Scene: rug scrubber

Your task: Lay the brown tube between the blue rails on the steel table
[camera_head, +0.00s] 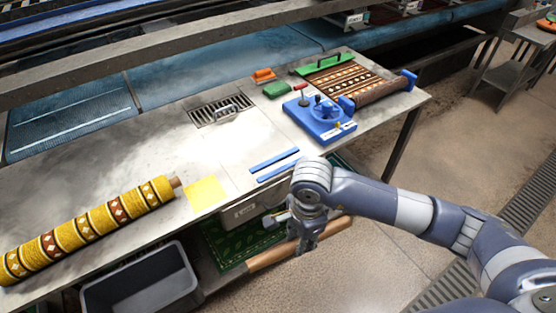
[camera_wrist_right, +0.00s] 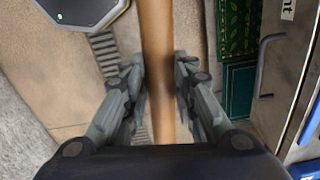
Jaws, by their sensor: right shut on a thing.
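The brown tube (camera_head: 266,258) is a long plain cylinder held in front of the steel table (camera_head: 150,150), past its near edge. It also runs lengthwise through the wrist view (camera_wrist_right: 157,35). My right gripper (camera_head: 307,247) is shut on the tube near its middle; in the wrist view its fingers (camera_wrist_right: 160,85) close in on both sides of it. The two blue rails are short parallel strips near the table's front edge, a far rail (camera_head: 274,159) and a near rail (camera_head: 278,172). The strip of table between them is bare. My left gripper is not in view.
A yellow patterned rolled rug (camera_head: 85,230) and a yellow sheet (camera_head: 205,194) lie left of the rails. A blue device (camera_head: 320,120) and a brown patterned rug (camera_head: 350,85) lie behind right. A grey bin (camera_head: 145,283) stands below the front edge.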

